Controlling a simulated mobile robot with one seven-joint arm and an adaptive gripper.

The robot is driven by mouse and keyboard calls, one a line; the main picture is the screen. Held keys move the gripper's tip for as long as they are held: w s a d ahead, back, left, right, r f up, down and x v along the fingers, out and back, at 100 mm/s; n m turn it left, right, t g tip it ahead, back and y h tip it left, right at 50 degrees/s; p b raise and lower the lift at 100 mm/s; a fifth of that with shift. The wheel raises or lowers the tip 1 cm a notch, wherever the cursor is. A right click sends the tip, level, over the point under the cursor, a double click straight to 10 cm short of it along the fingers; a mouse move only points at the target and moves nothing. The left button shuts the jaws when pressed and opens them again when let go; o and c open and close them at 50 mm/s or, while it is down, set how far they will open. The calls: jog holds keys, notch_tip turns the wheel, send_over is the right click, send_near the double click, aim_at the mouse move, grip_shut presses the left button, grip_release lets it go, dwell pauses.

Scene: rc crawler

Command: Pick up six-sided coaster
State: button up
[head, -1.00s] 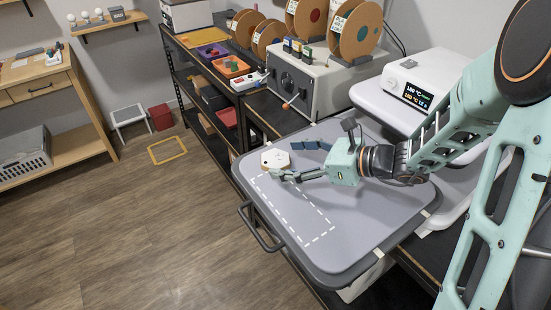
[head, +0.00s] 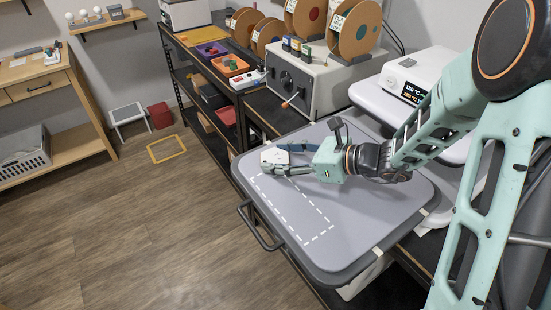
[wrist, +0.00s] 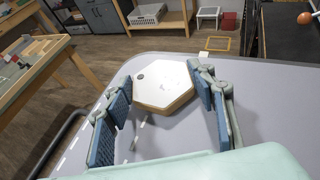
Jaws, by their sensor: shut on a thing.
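The six-sided coaster (head: 268,157) is white on top with a tan edge and a small dark round mark. It is at the far left corner of the grey tray (head: 375,215). In the wrist view the coaster (wrist: 172,82) sits between the two blue-padded fingers. My gripper (head: 280,158) reaches in from the right and is shut on the coaster, with a finger on either side. The fingers hide part of its sides in the head view. I cannot tell whether it is clear of the tray surface.
A dashed white outline (head: 318,238) marks the tray near the coaster. A grey machine with a crank (head: 305,85) and a white device with a display (head: 400,90) stand behind. The tray's handle (head: 258,228) sticks out at left. The tray's front area is clear.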

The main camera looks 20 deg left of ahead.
jog(key=shift+r, duration=0.1)
jog(key=shift+r+p, duration=0.8)
jog(key=shift+r, duration=0.1)
jog(key=s+d+r+p, duration=0.6)
jog(key=s+d+r, duration=0.2)
jog(key=s+r, duration=0.3)
jog(key=shift+d, duration=0.25)
